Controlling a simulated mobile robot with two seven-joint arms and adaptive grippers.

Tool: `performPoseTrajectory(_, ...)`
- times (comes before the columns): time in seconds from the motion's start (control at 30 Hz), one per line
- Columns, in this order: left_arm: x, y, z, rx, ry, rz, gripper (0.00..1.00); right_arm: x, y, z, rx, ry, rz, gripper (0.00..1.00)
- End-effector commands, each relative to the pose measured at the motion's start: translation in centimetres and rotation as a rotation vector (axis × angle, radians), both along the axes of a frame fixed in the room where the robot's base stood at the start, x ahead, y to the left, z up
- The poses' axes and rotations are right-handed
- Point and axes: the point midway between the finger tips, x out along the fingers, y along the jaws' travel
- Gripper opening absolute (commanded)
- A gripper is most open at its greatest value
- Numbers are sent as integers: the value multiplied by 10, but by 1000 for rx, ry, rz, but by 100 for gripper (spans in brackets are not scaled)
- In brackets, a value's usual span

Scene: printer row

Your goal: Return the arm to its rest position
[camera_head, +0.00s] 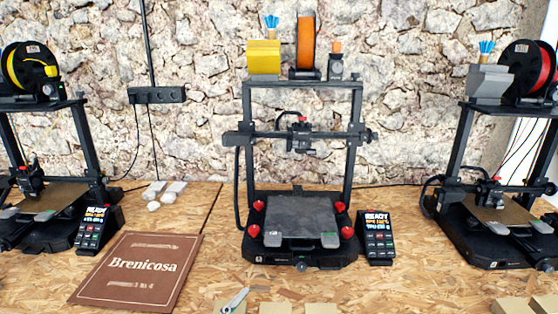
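Neither of my arms nor grippers shows in the head view. No part of an arm crosses the table or the printers. I cannot tell from this view where the arms are or whether the grippers are open or shut.
Three black 3D printers, left (88,150), middle (247,180) and right (463,140), stand on a chipboard table (225,276). A brown Brenicosa sign (138,268) lies between left and middle. A wrench (235,300) and tan blocks (321,309) lie at the front edge.

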Motion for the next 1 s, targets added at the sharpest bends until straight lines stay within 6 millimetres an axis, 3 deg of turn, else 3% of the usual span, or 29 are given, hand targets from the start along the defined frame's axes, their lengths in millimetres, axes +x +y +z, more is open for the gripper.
performPoseTrajectory(0.03, -4, 18, -33, -18, 111, 51, 55, 0, 0, 1, 1, 0, -1, 40)
performPoseTrajectory(0.2, -35, 74, -132, -71, 442, 203, 55, 0, 0, 1, 2, 2, 0, 40)
performPoseTrajectory(0.3, -66, 103, -183, -98, 616, 282, 55, 0, 0, 1, 2, 3, -1, 40)
performPoseTrajectory(0.43, -107, 131, -233, -121, 794, 360, 55, -1, 0, 1, 2, 5, -1, 40)
performPoseTrajectory(0.63, -145, 151, -268, -140, 930, 421, 55, -2, 1, 0, 3, 7, -1, 40)
performPoseTrajectory(1.0, -148, 153, -271, -143, 943, 426, 55, -2, 1, 0, 3, 7, -1, 40)
